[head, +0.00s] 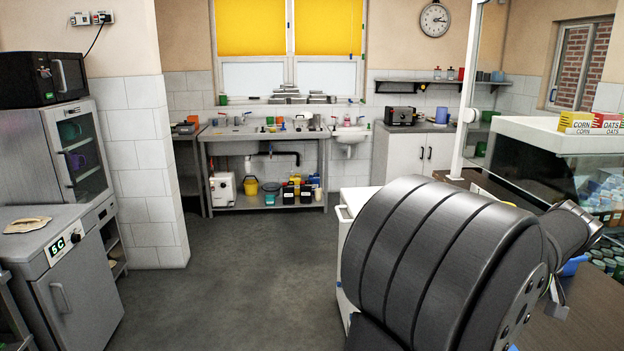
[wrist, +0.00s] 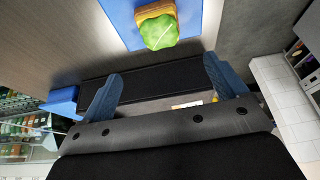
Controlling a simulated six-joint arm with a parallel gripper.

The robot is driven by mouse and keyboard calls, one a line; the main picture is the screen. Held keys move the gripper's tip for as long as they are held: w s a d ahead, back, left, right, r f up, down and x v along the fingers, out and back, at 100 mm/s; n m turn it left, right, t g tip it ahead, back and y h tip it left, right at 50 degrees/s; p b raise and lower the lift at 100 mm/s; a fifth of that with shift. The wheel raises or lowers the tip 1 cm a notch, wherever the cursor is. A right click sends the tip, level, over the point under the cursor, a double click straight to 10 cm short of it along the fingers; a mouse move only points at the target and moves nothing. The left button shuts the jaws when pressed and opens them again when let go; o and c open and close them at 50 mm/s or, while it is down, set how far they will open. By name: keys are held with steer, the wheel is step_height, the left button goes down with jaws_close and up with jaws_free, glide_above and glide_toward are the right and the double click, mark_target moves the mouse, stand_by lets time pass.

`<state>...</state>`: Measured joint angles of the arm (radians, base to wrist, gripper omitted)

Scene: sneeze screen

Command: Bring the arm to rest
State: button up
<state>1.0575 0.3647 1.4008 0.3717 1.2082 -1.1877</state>
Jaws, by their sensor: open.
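My gripper (wrist: 161,68) shows in the wrist view with its two blue-grey fingers wide apart and nothing between them. A piece of bread topped with green leaf (wrist: 158,27) lies on a blue board (wrist: 122,22) beyond the fingertips, apart from them. In the head view my dark arm fills the lower right, and I cannot make out the gripper's fingers there.
In the head view a glass-fronted counter (head: 535,170) with cereal boxes (head: 590,122) on top stands right, close to my arm. A blue block (wrist: 62,100) shows beside the left finger in the wrist view. The grey floor (head: 225,285) is clear.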

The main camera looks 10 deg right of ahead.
steer(key=x, duration=1.2)
steer(key=shift+f, duration=0.2)
steer(key=r, duration=0.6)
steer(key=shift+s+d+r, duration=0.1)
steer(key=shift+s+r, duration=0.15)
steer(key=shift+r, duration=0.05)
steer(key=s+a+r+m+g+h, duration=0.1)
steer(key=s+m, duration=0.9)
steer(key=s, duration=1.5)
steer(key=a+h, duration=0.1)
steer(key=h, duration=0.1)
steer(key=shift+s+a+g+h, duration=0.2)
steer(key=shift+a+g+h, duration=0.05)
steer(key=shift+g+h, duration=0.05)
